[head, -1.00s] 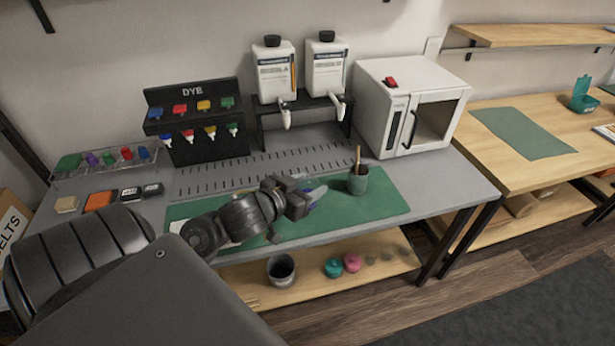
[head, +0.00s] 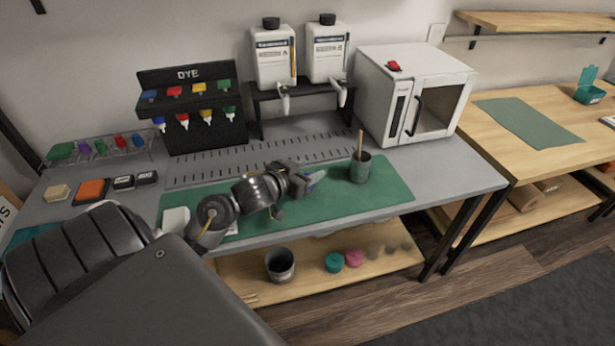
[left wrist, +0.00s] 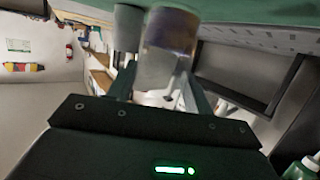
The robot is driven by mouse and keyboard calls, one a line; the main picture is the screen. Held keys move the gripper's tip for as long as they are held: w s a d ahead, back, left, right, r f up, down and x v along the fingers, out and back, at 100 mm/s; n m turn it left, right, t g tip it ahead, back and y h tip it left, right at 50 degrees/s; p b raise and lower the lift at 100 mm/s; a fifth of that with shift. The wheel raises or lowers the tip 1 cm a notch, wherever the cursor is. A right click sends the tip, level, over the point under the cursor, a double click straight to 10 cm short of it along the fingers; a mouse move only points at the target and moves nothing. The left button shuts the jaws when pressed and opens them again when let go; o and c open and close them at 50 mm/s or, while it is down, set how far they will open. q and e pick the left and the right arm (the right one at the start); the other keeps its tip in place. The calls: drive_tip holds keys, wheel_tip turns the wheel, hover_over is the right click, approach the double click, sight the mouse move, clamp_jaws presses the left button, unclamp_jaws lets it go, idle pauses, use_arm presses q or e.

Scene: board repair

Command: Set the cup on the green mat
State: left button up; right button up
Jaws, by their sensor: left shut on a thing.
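The green mat (head: 385,193) lies on the grey workbench. My left gripper (head: 308,181) is low over the middle of the mat in the head view. It is shut on a grey cup with a purple-blue stain (left wrist: 170,42), seen between the fingers in the left wrist view. The far end of the cup meets the green of the mat there; I cannot tell whether it touches. In the head view the gripper mostly hides this cup. My right gripper is not in view.
A dye rack (head: 195,105), two white bottles (head: 273,55) and a white oven (head: 400,95) stand behind. The mat's right end is clear.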

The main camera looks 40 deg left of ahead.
use_arm(q)
wheel_tip(320, 180, down, 2)
drive_tip(key=shift+f, duration=0.1)
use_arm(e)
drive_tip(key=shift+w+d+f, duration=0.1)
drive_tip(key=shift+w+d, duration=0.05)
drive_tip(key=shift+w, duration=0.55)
use_arm(q)
drive_tip(key=shift+f, duration=0.15)
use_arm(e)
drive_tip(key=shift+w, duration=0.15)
use_arm(q)
drive_tip(key=o, duration=1.1)
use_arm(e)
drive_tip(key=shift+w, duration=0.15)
